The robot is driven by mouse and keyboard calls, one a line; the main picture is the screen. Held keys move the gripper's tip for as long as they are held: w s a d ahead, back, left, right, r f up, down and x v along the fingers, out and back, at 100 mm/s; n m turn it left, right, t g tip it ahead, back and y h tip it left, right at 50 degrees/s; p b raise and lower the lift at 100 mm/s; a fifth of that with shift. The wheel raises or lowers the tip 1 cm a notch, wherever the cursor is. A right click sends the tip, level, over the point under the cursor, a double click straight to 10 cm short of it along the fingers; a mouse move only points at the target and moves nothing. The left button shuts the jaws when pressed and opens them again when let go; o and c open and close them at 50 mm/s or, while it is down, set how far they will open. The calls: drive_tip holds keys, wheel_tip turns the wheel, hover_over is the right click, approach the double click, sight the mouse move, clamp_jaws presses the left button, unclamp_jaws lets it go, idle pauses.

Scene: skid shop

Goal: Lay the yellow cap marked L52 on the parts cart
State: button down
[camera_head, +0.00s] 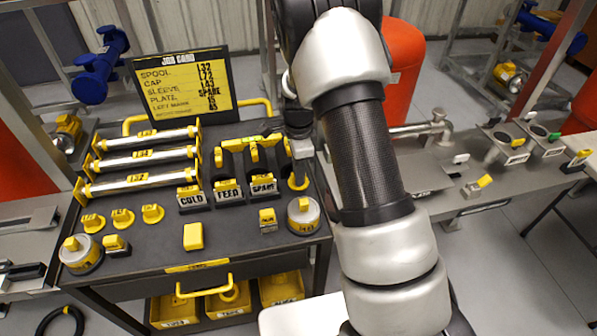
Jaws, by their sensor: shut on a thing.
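My gripper (301,150) is over the right side of the dark parts cart (150,275), pointing down and partly hidden by my arm. It is shut on a small piece with a yellow flange (298,184), which looks like a cap; its marking cannot be read. I cannot tell whether the piece touches the cart top. Three other small yellow caps (122,218) stand in a row at the cart's left, their labels too small to read surely.
Yellow-ended spools (145,158) lie at the cart's back left, before a job card (182,85). Labelled blocks (228,192) stand mid-cart. Round weights (303,215) and a yellow block (193,236) are nearer the front. Bare top shows between them. A grey bench (440,205) stands right.

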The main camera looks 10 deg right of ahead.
drive_tip(key=shift+f+b, duration=0.4)
drive_tip(key=shift+f, duration=0.3)
drive_tip(key=shift+f, duration=0.3)
drive_tip(key=shift+f+b, duration=0.4)
drive_tip(key=shift+f, duration=0.4)
idle(0.5)
drive_tip(key=c, duration=1.6)
unclamp_jaws()
drive_tip(key=shift+c, duration=0.8)
drive_tip(key=shift+r+p, duration=2.6)
drive_tip(key=shift+r, duration=1.45)
